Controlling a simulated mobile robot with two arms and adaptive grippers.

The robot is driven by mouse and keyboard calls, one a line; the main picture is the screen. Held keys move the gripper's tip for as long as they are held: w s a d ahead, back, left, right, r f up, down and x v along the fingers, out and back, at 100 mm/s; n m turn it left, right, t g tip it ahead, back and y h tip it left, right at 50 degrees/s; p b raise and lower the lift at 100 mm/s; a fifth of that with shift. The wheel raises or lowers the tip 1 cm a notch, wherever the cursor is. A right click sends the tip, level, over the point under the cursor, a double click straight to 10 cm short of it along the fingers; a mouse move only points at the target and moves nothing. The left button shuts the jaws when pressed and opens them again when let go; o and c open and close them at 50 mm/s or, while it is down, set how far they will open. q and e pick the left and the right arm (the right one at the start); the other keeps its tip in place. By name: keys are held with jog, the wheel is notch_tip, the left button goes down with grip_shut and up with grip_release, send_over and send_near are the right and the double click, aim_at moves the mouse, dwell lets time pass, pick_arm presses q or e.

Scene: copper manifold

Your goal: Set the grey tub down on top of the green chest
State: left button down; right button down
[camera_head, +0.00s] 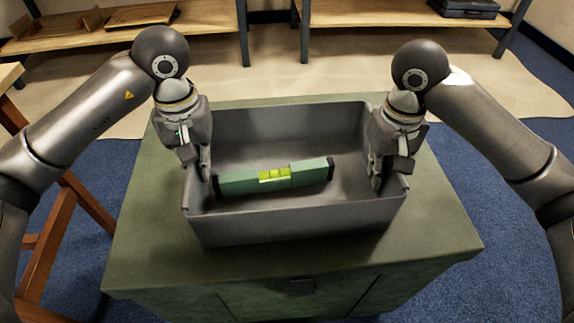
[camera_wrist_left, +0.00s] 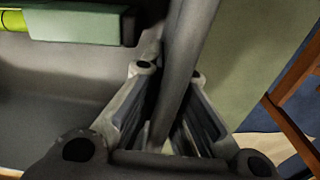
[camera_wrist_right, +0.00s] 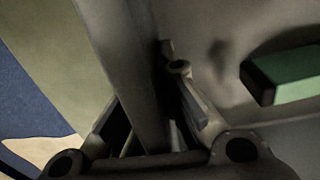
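The grey tub (camera_head: 295,222) is over the green chest's top (camera_head: 150,255), level and well inside its edges. It looks to rest there, but a small gap under it cannot be ruled out. My left gripper (camera_head: 205,175) straddles the tub's left wall, one finger on each side. In the left wrist view its fingers (camera_wrist_left: 168,75) close on the wall. My right gripper (camera_head: 380,180) straddles the right wall in the same way. In the right wrist view its fingers (camera_wrist_right: 150,85) are close against the wall, and the outer fingertip is hidden.
A green spirit level (camera_head: 240,182) with a yellow vial lies inside the tub. Wooden shelves (camera_head: 215,14) stand at the back, with a dark case (camera_head: 465,8) on the right one. A wooden trestle (camera_head: 45,245) stands left of the chest.

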pick_arm(q)
jog(key=c, duration=1.6)
grip_release()
jog(key=shift+c, duration=0.2)
pick_arm(e)
jog(key=c, duration=1.6)
grip_release()
jog(key=shift+f, duration=0.1)
jog(key=shift+c, duration=0.2)
pick_arm(q)
notch_tip(320, 180, up, 12)
jog(key=shift+f, duration=0.1)
pick_arm(e)
jog(key=shift+r, duration=6)
